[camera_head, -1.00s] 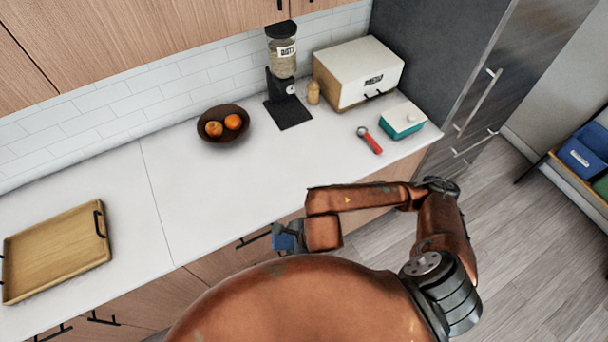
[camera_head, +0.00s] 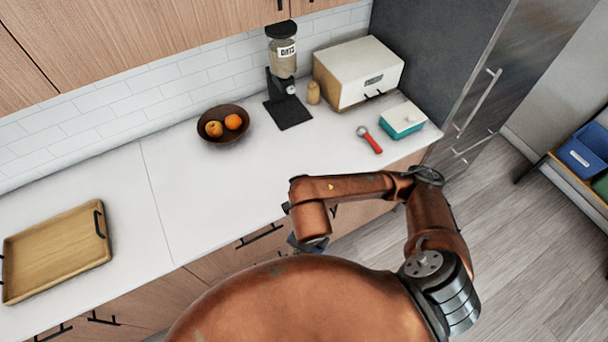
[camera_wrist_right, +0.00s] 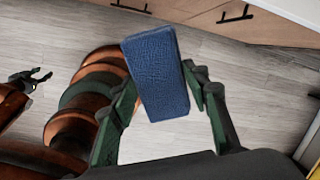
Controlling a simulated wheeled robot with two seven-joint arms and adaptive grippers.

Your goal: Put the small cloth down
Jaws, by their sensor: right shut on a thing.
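The small cloth (camera_wrist_right: 158,75) is blue, textured and folded into a flat block. In the right wrist view my right gripper (camera_wrist_right: 161,98) has its green-sided fingers on either side of the cloth and holds it above the grey wood floor. In the head view the right gripper (camera_head: 305,244) is low in front of the counter, mostly hidden by my own arm, and the cloth is hardly visible there. My left gripper (camera_wrist_right: 36,79) shows small at the left of the right wrist view, with its fingers apart and nothing between them.
The white counter (camera_head: 205,225) has a wide clear stretch between the wooden tray (camera_head: 55,255) and the red-handled tool (camera_head: 370,140). A fruit bowl (camera_head: 223,140), a dispenser (camera_head: 283,75), a bread box (camera_head: 357,75) and a teal container (camera_head: 402,122) stand towards the back and right.

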